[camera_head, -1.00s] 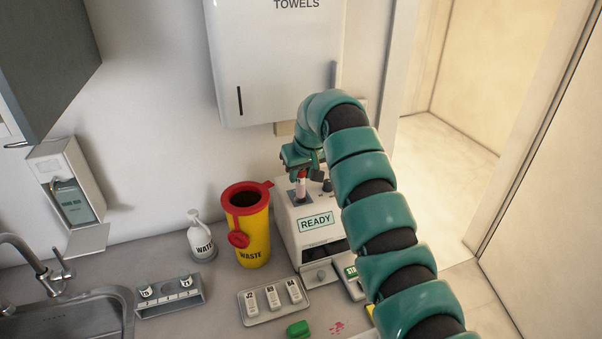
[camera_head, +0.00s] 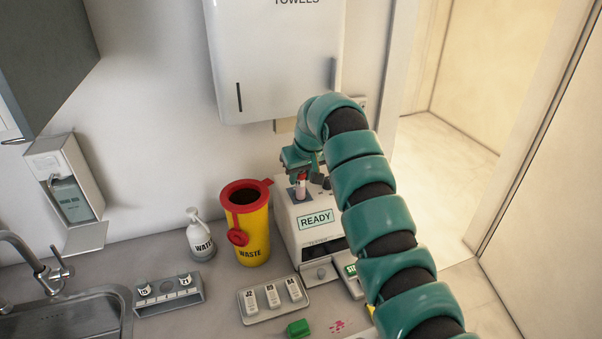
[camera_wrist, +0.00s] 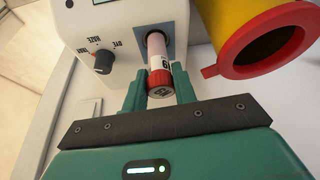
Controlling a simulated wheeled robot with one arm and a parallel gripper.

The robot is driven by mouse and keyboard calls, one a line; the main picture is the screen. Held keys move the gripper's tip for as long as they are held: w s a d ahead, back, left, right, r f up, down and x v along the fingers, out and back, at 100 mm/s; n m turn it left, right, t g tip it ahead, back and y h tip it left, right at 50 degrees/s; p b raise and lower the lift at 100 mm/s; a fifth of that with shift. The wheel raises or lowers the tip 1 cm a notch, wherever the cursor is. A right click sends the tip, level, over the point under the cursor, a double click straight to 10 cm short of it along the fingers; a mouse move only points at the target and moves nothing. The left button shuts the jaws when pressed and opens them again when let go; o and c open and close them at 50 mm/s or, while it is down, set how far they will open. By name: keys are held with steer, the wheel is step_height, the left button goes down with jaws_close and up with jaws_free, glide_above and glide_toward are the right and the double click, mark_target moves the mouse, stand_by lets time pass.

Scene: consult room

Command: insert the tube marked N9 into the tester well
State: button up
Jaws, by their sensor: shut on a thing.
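The tube (camera_wrist: 157,55) has a red cap, a pinkish body and a white label with a partly visible, upside-down digit that looks like a 9. My gripper (camera_wrist: 161,86) is shut on it near the cap. In the head view the tube (camera_head: 300,188) stands roughly upright at the top of the white tester (camera_head: 290,220), under my gripper (camera_head: 300,170). The tester's front sign reads READY. The tube's lower end meets the dark square well (camera_wrist: 168,47); how deep it sits is hidden.
A yellow waste bin (camera_head: 252,235) with a red rim stands close left of the tester. A tray (camera_head: 252,319) with several labelled pieces and a green object (camera_head: 298,328) lie in front. A grey holder (camera_head: 168,292), wash bottle (camera_head: 200,240) and sink (camera_head: 75,315) are further left.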

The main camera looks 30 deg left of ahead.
steer(key=shift+f+b, duration=0.9)
steer(key=shift+f, duration=0.9)
steer(key=o, duration=1)
steer(key=shift+r, duration=0.15)
steer(key=b+v, duration=0.1)
steer(key=v, duration=1.6)
steer(key=shift+r+b, duration=0.1)
steer(key=shift+b, duration=0.2)
